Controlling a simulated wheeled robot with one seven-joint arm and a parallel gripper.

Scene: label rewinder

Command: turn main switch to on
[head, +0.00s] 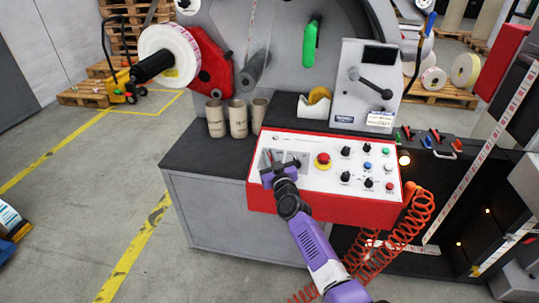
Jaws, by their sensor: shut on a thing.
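The control panel (320,184) is a white sloped face in a red housing on the grey machine cabinet. My purple and black gripper (274,164) is at the panel's left end, over a grey plate (291,156) that carries dark switch parts. It is shut on what looks like the main switch there. The fingers and arm hide most of that switch, so I cannot tell its position. A red emergency button on a yellow ring (323,160) sits right of the gripper, apart from it.
Several black knobs (346,151) and small coloured buttons fill the panel's right half. Cardboard cores (238,118) stand behind its left end. An orange coiled hose (412,215) hangs at the right.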

